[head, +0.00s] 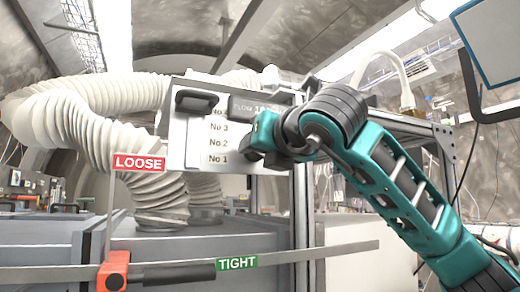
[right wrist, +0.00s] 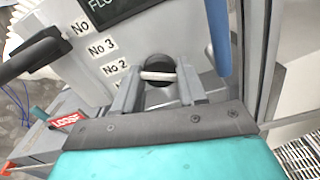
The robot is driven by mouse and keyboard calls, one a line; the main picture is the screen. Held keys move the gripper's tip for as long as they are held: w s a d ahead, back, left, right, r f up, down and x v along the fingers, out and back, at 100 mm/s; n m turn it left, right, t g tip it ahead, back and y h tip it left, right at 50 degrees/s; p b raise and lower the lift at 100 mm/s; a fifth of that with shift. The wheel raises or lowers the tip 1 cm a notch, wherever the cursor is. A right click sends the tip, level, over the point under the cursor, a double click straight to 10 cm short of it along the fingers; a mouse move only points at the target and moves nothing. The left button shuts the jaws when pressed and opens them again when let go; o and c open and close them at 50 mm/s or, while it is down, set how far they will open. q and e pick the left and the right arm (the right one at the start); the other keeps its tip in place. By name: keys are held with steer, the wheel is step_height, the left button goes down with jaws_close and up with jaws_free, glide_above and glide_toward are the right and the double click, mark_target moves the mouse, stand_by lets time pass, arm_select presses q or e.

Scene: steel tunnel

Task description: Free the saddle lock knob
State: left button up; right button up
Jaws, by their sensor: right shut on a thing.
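A round black knob (right wrist: 158,65) with a pale bar across it sits on the face of a light grey box (head: 183,145). The bar lies nearly level in the right wrist view. My right gripper (right wrist: 158,90) is shut on this knob, one finger on each side. In the head view the gripper (head: 258,142) covers the knob. At the lower left, a black lever (head: 175,275) runs right from a red-orange clamp block (head: 115,271), its end near a green TIGHT tag (head: 237,263). A red LOOSE tag (head: 139,163) is above. My left gripper is out of view.
The box carries a black handle (head: 194,101), a dark flow display (head: 260,104) and a column of number labels. Ribbed white hoses (head: 75,125) curve at the left. A flat rail (head: 340,250) crosses low in front. A blue part (right wrist: 218,35) hangs near my right gripper.

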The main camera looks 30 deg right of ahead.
steer(key=n, duration=2.1)
steer(key=shift+a+f+p, duration=0.1)
steer(key=shift+a+p, duration=0.05)
steer(key=shift+p, duration=0.15)
stand_by(0.4)
steer(key=o, duration=1.1)
steer(key=shift+c, duration=0.2)
steer(key=s+b, duration=0.2)
steer(key=s, duration=1.1)
steer(key=shift+a, duration=0.35)
